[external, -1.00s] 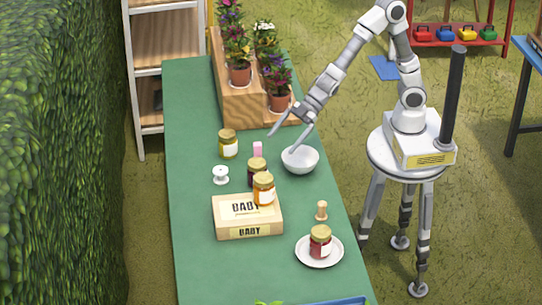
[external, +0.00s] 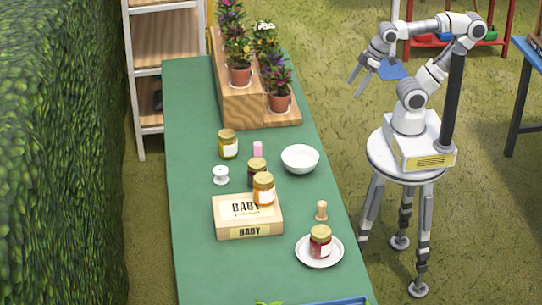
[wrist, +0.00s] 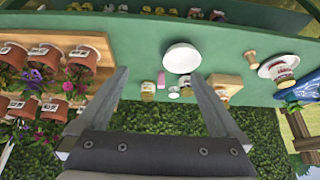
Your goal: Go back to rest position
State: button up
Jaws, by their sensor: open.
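My gripper (external: 361,80) is in the air beyond the right edge of the green table (external: 195,275), near my base. Its two fingers are apart and nothing is between them. In the wrist view my gripper (wrist: 163,82) shows the spread fingers at the bottom and middle, with the table upside down beyond them. My arm is folded back over its base, with the gripper pointing down and to the left.
On the table are a white bowl (external: 300,159), a box marked BABY (external: 248,231), a honey-coloured jar (external: 228,144), an orange jar (external: 263,189), a dark jar (external: 257,172), a red jar (external: 320,241) on a plate (external: 304,256), and potted flowers (external: 240,73) on a wooden stand.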

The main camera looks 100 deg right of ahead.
notch_tip(320, 180, up, 15)
jog(key=p, duration=1.2)
jog(key=shift+w+f+p, duration=0.2)
jog(key=shift+w+p, duration=0.05)
jog(key=shift+p, duration=0.15)
